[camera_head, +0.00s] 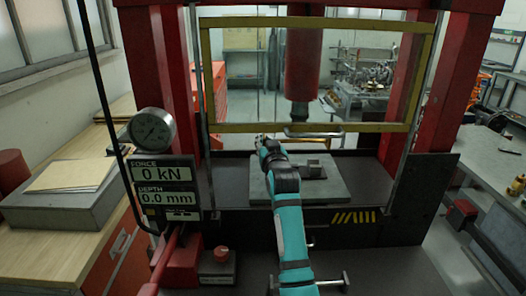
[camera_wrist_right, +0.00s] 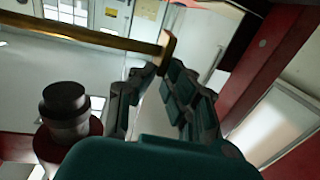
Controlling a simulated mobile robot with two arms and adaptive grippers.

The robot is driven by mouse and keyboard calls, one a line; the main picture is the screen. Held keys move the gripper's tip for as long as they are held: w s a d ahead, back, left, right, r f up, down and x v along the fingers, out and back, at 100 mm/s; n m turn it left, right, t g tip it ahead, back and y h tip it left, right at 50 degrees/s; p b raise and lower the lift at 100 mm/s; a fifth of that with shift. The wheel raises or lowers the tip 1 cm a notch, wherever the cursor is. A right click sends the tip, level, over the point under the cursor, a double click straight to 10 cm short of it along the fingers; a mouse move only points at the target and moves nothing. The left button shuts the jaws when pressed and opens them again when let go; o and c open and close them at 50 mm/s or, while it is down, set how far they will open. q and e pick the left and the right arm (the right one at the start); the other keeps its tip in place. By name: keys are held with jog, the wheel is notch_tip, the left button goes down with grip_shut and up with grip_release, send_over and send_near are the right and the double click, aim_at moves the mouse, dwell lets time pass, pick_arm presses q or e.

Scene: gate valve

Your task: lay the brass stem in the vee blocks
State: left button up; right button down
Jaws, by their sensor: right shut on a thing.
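My right gripper (camera_head: 262,141) comes in on a teal arm and is over the back left of a grey plate (camera_head: 258,192) on the press bed. In the head view I cannot pick the stem out clearly. Dark grey blocks, apparently the vee blocks (camera_head: 318,166), sit on the plate to the right of the gripper, partly hidden by my arm. My left gripper is out of view.
The press ram (camera_head: 303,60) hangs above the plate and also shows in the wrist view (camera_wrist_right: 66,112). A yellow guard frame (camera_head: 220,127) spans the red posts. A gauge (camera_head: 152,131) and a readout showing 0 kN and 0.0 mm (camera_head: 166,185) stand at left.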

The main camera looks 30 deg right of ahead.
jog(key=shift+s+a+f+b, duration=0.15)
jog(key=shift+f+b, duration=0.35)
jog(key=shift+f, duration=0.25)
jog(key=shift+s+f+b, duration=0.2)
jog(key=shift+f+b, duration=0.3)
jog(key=shift+f, duration=0.25)
jog(key=shift+s+a+f+b, duration=0.15)
jog(key=shift+f+b, duration=0.35)
jog(key=shift+f, duration=0.25)
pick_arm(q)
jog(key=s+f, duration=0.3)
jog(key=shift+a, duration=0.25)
pick_arm(e)
jog(key=shift+d, duration=0.1)
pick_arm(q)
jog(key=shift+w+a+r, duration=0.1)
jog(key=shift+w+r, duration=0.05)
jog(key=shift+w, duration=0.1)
pick_arm(e)
jog(key=shift+s, duration=0.1)
pick_arm(q)
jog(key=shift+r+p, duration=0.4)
jog(key=shift+p, duration=0.2)
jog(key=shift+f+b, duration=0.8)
pick_arm(e)
jog(key=shift+f, duration=1.25)
